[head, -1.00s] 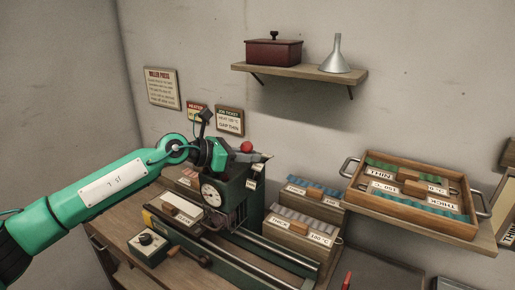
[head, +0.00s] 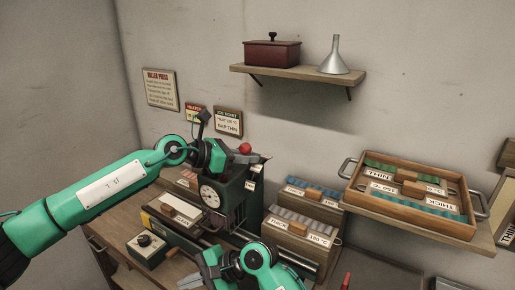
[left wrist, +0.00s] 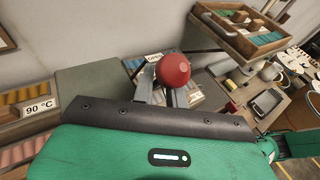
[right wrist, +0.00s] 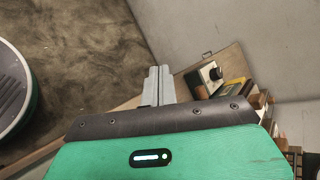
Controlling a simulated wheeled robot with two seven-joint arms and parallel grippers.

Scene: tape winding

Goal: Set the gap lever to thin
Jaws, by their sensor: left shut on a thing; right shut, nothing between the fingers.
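The gap lever's red ball knob (head: 245,148) is at the top of the green roller press (head: 232,190). My left gripper (head: 238,156) is shut at the knob. In the left wrist view the red knob (left wrist: 173,70) stands at the fingertips, with its stem between them. A small plate (left wrist: 153,57) behind it seems to read OPEN. Small label plates (head: 255,169) on the press side are too small to read. My right gripper (head: 203,263) is low in front of the press, shut and empty; its closed fingers (right wrist: 158,86) show in the right wrist view.
A job ticket (head: 229,122) on the wall reads GAP THIN. A dial gauge (head: 212,193) faces front. A control box (head: 147,246) stands at the bench's front left. Labelled strip boxes (head: 300,230) stand right of the press, and a wooden tray (head: 410,217) sits further right.

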